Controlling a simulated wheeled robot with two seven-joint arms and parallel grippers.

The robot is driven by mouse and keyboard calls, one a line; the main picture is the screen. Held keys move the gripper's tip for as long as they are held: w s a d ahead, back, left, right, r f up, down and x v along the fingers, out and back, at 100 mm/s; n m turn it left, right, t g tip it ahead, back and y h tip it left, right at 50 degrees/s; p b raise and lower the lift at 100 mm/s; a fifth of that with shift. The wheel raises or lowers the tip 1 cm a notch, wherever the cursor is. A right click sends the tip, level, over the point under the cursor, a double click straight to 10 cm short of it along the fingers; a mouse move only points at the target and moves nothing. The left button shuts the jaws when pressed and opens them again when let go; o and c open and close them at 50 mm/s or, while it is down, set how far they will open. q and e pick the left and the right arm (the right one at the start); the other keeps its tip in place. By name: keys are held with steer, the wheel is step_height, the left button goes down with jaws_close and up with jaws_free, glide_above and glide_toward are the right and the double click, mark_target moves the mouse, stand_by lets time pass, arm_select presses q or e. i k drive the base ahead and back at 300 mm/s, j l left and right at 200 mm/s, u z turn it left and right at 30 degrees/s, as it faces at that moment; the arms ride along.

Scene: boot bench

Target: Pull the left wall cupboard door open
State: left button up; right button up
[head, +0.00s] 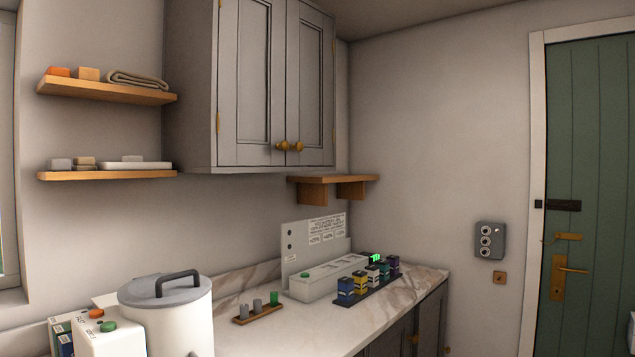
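The grey wall cupboard (198,85) hangs on the wall at the upper middle of the head view. Its left door (251,80) is shut, with a brass knob (282,146) at its lower right corner and brass hinges on its left edge. The right door (309,85) is also shut, with its own brass knob (297,146) close beside the first. Neither of my grippers shows in the head view.
Below is a marble counter (330,325) with a lidded white urn (180,315), boxes, a long tray (325,278) and several small coloured boxes (346,290). Wooden shelves (105,92) are on the left wall. A small shelf (333,180) sits under the cupboard. A green door (595,150) stands right.

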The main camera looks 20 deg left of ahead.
mark_target(251, 81)
steer(key=i+j+z, duration=0.15)
steer(key=i, duration=1.05)
